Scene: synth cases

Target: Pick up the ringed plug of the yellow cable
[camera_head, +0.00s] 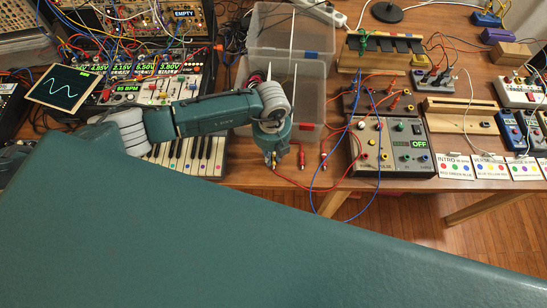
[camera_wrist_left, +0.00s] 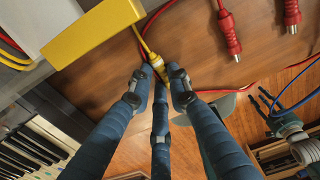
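The yellow cable's plug (camera_wrist_left: 158,68) has a yellow body with a pale ring, and its cable runs up to a yellow block (camera_wrist_left: 92,32). My left gripper (camera_wrist_left: 159,74) has its fingers close on both sides of this plug; whether they press on it I cannot tell. In the head view my left gripper (camera_head: 272,158) points down at the table's front edge, just right of the keyboard, with a bit of yellow at its tip. My right gripper (camera_wrist_left: 268,104) shows small in the wrist view's right side, its dark fingers spread and empty.
A grey module (camera_head: 408,148) with blue and red cables is further right.

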